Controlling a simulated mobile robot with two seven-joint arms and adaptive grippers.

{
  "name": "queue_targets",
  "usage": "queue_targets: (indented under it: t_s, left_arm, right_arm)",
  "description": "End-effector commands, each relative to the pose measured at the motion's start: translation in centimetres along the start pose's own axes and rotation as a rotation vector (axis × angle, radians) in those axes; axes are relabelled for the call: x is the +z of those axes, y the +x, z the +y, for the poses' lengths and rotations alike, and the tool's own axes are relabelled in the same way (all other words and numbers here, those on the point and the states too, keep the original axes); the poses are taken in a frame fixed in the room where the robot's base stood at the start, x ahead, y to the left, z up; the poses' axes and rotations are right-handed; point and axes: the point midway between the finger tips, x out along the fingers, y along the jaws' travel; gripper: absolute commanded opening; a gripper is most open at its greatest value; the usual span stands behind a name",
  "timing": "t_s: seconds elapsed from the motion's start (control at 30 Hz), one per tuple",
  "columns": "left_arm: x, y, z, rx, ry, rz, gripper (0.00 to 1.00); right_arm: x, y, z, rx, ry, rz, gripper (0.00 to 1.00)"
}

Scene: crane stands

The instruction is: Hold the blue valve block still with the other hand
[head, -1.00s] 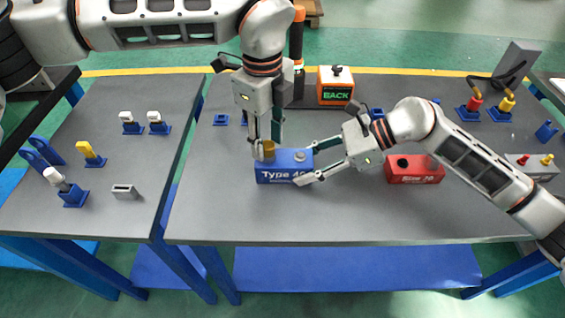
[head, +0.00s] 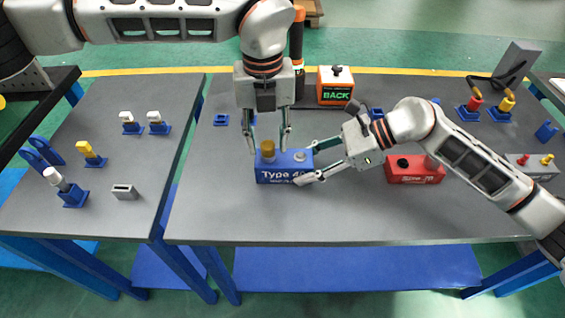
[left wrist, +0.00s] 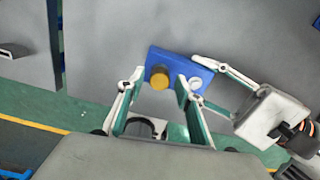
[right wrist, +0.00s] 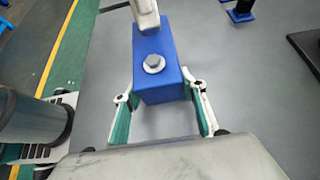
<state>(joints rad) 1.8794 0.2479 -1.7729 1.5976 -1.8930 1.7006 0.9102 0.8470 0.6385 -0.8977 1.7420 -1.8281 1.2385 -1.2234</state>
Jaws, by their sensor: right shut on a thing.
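The blue valve block (head: 275,178), with "Type" lettering on its front, sits on the middle table. A brass-yellow cap (head: 267,150) stands on its left end and a grey bolt head (head: 300,155) on its right end. My right gripper (head: 305,164) is shut on the block's right end, one finger behind and one in front; the right wrist view shows the block (right wrist: 157,75) between the fingers. My left gripper (head: 267,147) points down over the cap, open, fingers apart on either side. In the left wrist view the cap (left wrist: 160,77) shows beyond the open fingers.
An orange and black box (head: 335,87) stands at the back. A side table (head: 100,205) at left carries several small blue stands. The front of the middle table is clear.

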Motion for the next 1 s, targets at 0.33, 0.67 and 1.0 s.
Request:
queue_targets:
  t_s: [0.33, 0.67, 1.0]
  left_arm:
    - [0.0, -0.04, -0.02, 0.0, 0.234, -0.001, 0.35]
    - [-0.03, -0.02, -0.01, 0.001, 0.594, -0.001, 0.35]
    - [-0.03, -0.02, -0.01, 0.0, 0.64, -0.001, 0.35]
  right_arm:
    - [-0.04, 0.03, 0.04, 0.001, 0.001, 0.0, 0.12]
    - [-0.03, 0.02, 0.04, 0.001, 0.001, 0.0, 0.12]
    - [-0.03, 0.02, 0.04, 0.001, 0.001, 0.0, 0.12]
